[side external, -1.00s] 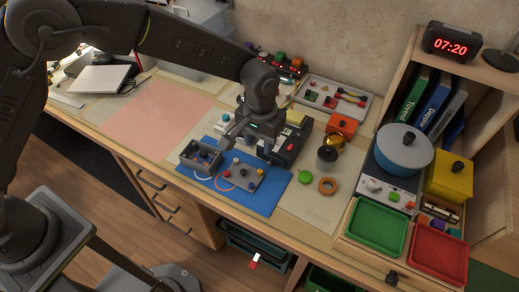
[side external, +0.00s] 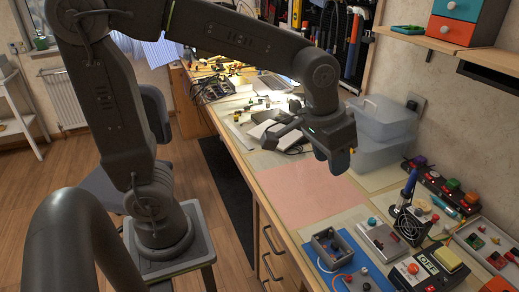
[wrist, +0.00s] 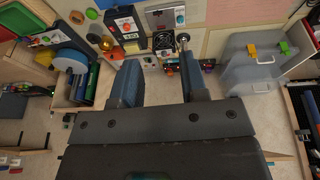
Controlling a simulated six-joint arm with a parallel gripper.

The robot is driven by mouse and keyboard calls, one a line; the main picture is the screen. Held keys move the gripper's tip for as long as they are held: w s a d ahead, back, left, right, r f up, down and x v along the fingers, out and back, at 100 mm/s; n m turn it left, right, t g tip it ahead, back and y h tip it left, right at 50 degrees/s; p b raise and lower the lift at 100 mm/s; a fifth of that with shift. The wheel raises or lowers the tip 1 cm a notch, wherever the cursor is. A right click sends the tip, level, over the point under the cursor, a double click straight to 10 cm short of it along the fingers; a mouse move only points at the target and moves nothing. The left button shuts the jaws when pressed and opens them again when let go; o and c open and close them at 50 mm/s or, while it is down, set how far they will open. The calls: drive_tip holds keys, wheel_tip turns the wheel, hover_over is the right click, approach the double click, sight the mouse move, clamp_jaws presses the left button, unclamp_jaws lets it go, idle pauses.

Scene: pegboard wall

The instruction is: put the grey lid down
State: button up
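My gripper (side external: 336,160) hangs in the air over the bench, near the pink mat and the clear bins in the side view. In the wrist view its two dark fingers (wrist: 160,80) stand wide apart, with nothing held between them. A round blue pot (wrist: 70,61) shows at the upper left of the wrist view, well away from the fingers. Whether the pale top on it is the grey lid is too small to tell. The pot and its lid are outside the side view now.
The pink mat (side external: 303,190) is bare. Stacked translucent bins (side external: 380,135) stand right behind my gripper against the wall. A soldering iron (side external: 409,185), a fan and a blue mat (side external: 345,262) with a small grey box (side external: 330,246) lie nearer the camera.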

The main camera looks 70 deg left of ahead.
drive_tip(key=s+a+t, duration=0.2)
drive_tip(key=s+a, duration=0.4)
drive_tip(key=s, duration=0.6)
drive_tip(key=shift+a+r+y, duration=0.15)
drive_tip(key=shift+r+y, duration=0.15)
